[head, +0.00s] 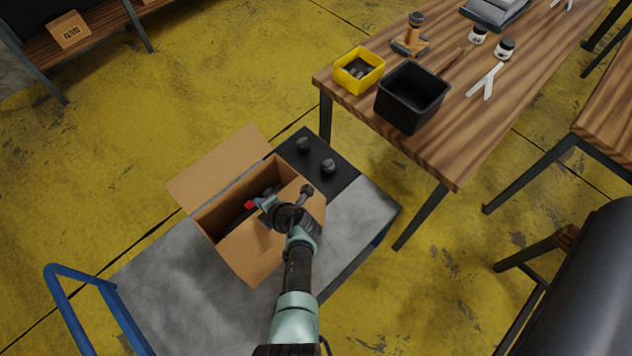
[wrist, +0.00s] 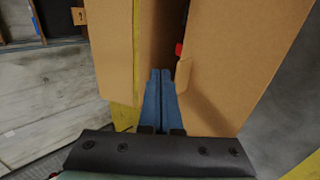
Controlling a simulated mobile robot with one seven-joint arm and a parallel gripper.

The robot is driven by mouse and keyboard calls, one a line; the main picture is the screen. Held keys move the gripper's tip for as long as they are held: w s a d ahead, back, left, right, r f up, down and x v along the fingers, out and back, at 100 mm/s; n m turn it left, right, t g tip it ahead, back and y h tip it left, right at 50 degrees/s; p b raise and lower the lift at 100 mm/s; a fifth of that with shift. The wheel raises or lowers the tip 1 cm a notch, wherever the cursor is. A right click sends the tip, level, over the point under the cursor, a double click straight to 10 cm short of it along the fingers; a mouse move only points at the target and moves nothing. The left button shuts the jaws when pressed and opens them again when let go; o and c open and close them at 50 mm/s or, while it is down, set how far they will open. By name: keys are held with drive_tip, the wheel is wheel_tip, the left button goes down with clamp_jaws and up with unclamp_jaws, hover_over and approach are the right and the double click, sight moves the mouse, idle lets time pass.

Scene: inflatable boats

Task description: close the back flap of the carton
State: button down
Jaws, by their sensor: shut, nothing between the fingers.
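The open brown carton (head: 208,222) sits on a grey cart. Its back flap (head: 222,165) spreads outward and up on the far left side, away from my arm. A near flap (head: 250,258) hangs open on the side toward me. My gripper (head: 264,203) is shut and empty above the carton's opening; its arm hides part of the near side. In the wrist view the blue fingers (wrist: 160,82) are together between two cardboard panels, left (wrist: 108,50) and right (wrist: 235,60). I cannot tell whether they touch. Something red (wrist: 179,49) shows inside the carton.
Floor left of the carton is clear.

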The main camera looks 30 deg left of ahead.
drive_tip(key=shift+r, duration=0.15)
drive_tip(key=shift+r+p, duration=0.7)
drive_tip(key=shift+p, duration=0.25)
drive_tip(key=shift+r, duration=0.1)
wheel_tip(320, 180, up, 14)
drive_tip(key=p, duration=1.1)
drive_tip(key=shift+f, duration=0.2)
